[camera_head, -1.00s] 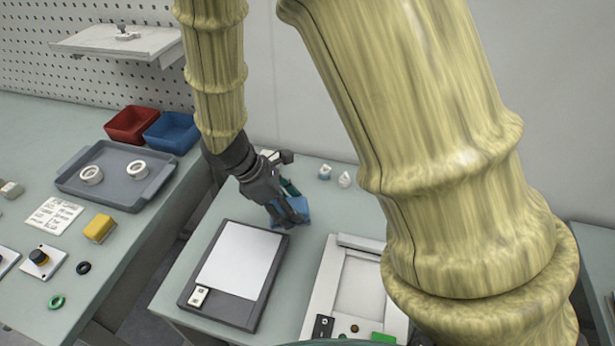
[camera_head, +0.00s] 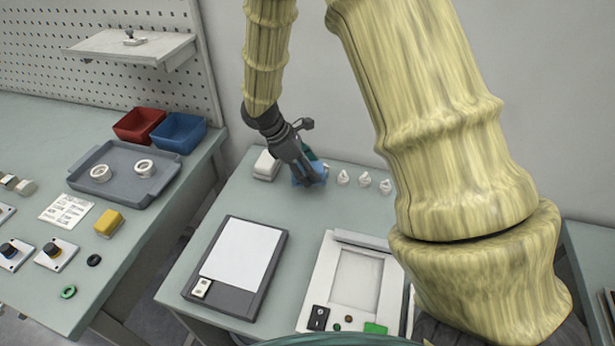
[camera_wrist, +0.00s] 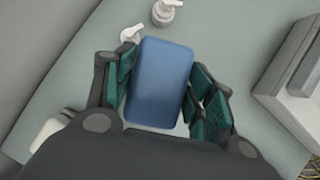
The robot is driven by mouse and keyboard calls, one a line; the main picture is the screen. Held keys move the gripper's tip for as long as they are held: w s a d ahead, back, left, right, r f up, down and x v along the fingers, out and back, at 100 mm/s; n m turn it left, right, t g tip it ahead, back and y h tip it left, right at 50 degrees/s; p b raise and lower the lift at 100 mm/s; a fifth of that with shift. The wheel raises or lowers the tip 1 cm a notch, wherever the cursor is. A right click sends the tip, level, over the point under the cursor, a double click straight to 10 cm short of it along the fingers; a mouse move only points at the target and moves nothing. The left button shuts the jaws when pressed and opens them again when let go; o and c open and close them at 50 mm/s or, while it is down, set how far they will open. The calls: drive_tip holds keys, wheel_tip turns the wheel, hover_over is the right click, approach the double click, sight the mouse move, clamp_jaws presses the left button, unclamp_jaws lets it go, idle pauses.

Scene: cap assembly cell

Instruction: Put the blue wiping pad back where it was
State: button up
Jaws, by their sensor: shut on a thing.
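The blue wiping pad (camera_wrist: 160,82) is a rounded rectangular block between the green-lined fingers of my gripper (camera_wrist: 165,95) in the wrist view. My gripper is shut on it. In the head view my gripper (camera_head: 308,172) points down over the back of the middle table, and part of the blue pad (camera_head: 312,177) shows at its fingertips. The fingers hide the rest of the pad there. I cannot tell whether the pad touches the table.
Several white bottles (camera_head: 364,179) stand right of my gripper, and a white box (camera_head: 266,166) stands left of it. A dark scale-like device with a white plate (camera_head: 241,252) and a white framed device (camera_head: 356,278) are nearer. Table (camera_head: 210,220) shows bare between them and the gripper.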

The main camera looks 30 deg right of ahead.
wheel_tip(320, 180, down, 4)
drive_tip(key=shift+r+p, duration=0.2)
drive_tip(key=shift+p, duration=0.1)
drive_tip(key=shift+s+r, duration=0.1)
drive_tip(key=shift+s, duration=0.05)
drive_tip(key=o, duration=1.1)
drive_tip(key=shift+c, duration=0.2)
